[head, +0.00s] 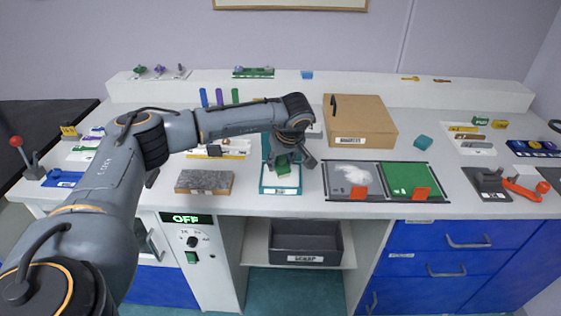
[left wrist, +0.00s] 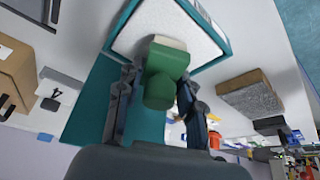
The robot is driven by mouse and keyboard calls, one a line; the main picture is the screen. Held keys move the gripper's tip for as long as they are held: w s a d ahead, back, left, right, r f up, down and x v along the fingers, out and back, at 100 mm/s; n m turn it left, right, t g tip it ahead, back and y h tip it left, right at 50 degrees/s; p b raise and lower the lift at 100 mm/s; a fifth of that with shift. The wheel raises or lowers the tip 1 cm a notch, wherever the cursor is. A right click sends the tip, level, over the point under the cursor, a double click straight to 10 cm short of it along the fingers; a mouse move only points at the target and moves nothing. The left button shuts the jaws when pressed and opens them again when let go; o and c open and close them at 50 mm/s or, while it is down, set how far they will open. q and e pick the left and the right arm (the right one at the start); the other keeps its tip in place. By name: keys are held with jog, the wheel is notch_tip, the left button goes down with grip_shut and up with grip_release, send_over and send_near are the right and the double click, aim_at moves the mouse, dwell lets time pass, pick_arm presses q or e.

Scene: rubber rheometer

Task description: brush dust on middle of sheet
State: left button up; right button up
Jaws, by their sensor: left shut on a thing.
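My left gripper (head: 290,158) is shut on a green brush-like piece (head: 283,166). In the left wrist view the green piece (left wrist: 162,75) has a round knob and a pale block at its far end, between the fingers (left wrist: 157,98). It is over a teal-framed stand (head: 281,191) with a pale speckled sheet surface (left wrist: 155,20). I cannot tell whether the pale end touches the surface. My right gripper is not in view.
A green panel (head: 404,178) adjoins the grey tray, each with an orange tab. A speckled block (head: 205,181) lies left of the stand. A cardboard box (head: 362,118) stands behind. A grey scrap bin (head: 306,244) sits below the counter.

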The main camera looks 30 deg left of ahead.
pick_arm(q)
jog(key=shift+f+b, duration=0.3)
jog(key=shift+f, duration=0.2)
dwell(0.4)
dwell(0.9)
jog(key=shift+r+p, duration=2.65)
jog(key=shift+r, duration=0.9)
jog(key=s+d+r+m+t+h, duration=0.1)
jog(key=s+d+m+h, duration=0.1)
jog(key=s+d+m, duration=0.3)
jog(key=s+d+r+m+t+h, duration=0.1)
jog(key=s+d+r+m, duration=0.1)
jog(key=s+d+m, duration=0.4)
jog(key=s+d, duration=0.4)
jog(key=d, duration=0.4)
jog(key=shift+s+r+h, duration=0.25)
jog(key=shift+h, duration=0.15)
